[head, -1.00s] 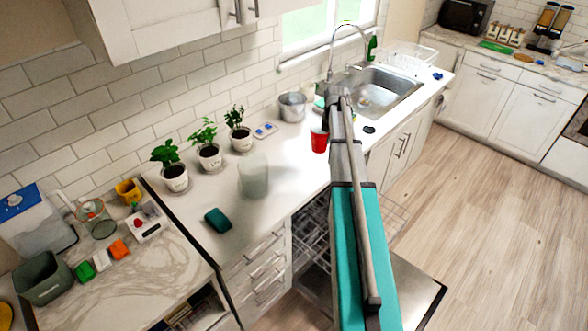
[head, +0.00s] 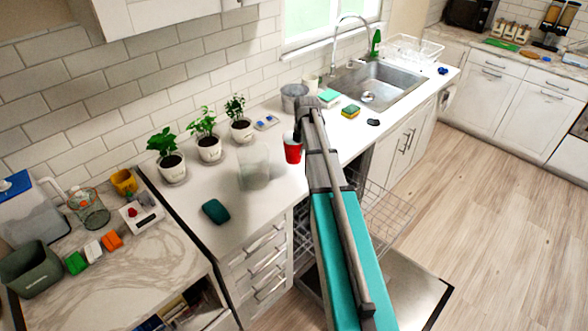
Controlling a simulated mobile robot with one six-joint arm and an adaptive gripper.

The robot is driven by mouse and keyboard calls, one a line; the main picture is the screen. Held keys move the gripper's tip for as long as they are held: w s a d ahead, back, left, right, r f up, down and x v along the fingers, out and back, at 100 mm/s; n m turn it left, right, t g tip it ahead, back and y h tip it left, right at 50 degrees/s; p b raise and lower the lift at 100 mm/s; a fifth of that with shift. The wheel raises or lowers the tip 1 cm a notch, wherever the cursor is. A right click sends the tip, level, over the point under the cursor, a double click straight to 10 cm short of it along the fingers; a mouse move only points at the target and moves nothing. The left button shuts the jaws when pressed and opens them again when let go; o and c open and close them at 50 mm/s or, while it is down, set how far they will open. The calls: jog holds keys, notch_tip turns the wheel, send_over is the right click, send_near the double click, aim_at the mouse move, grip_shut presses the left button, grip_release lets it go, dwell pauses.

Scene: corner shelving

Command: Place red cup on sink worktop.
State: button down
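The red cup (head: 293,152) with a white rim is in the middle of the head view, over the white sink worktop (head: 222,178), left of the sink (head: 378,86). It looks upright. I cannot tell whether its base touches the worktop. My gripper (head: 297,134) is at the top of the cup, at the end of my arm, which reaches up from the bottom of the view. The cup has moved along with it, so the gripper appears shut on the cup; its fingertips are mostly hidden.
A clear glass vessel (head: 254,167) stands just left of the cup. Potted plants (head: 209,150) line the wall, with a metal pot (head: 294,97) behind. A dark green item (head: 215,211) lies near the front edge. Sponges (head: 350,112) lie by the sink. An open dishwasher rack (head: 382,212) is below.

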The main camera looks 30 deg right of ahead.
aim_at(294, 161)
jog(key=shift+a+f+b, duration=0.65)
jog(key=shift+a+f, duration=0.2)
jog(key=shift+f, duration=0.15)
jog(key=shift+f, duration=0.1)
jog(key=shift+w+a+f+b, duration=0.1)
jog(key=shift+a+f+b, duration=0.3)
jog(key=shift+f+b, duration=0.15)
notch_tip(294, 161, down, 3)
jog(key=b, duration=0.3)
jog(key=shift+r, duration=0.1)
jog(key=c, duration=0.8)
grip_release()
